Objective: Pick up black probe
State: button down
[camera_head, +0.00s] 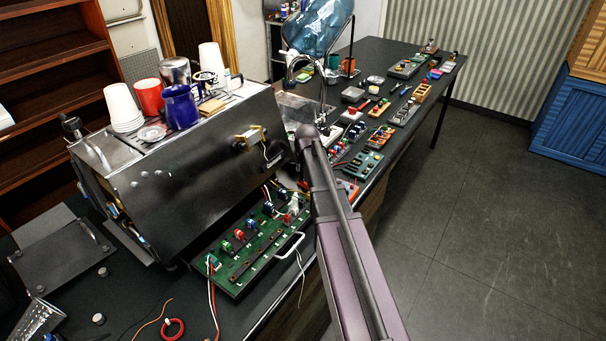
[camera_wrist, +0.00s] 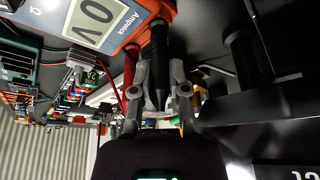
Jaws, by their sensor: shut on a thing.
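The black probe (camera_wrist: 158,62) shows in the wrist view between the two fingers of my gripper (camera_wrist: 163,90). My gripper is shut on it. The probe is a dark tapered rod, its narrow end toward my palm. It sits right beside an orange multimeter (camera_wrist: 132,30) with a lit display reading "0V". A red probe (camera_wrist: 130,68) stands just left of the black one. In the head view my arm hides the gripper and the black probe; part of an orange device (camera_head: 348,188) shows beside the arm.
A steel brewer (camera_head: 190,165) with cups on top stands left of my arm. A green circuit board (camera_head: 262,240) with wires lies in front of it. Several small devices line the black table (camera_head: 385,52) beyond. The floor (camera_head: 490,200) at right is clear.

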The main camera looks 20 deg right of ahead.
jog(key=shift+r, duration=0.1)
dwell(0.3)
notch_tip(320, 180, up, 10)
jog(key=p, duration=1)
jog(key=shift+f, duration=0.2)
dwell(0.4)
jog(key=shift+f, duration=0.15)
jog(key=shift+s, duration=0.2)
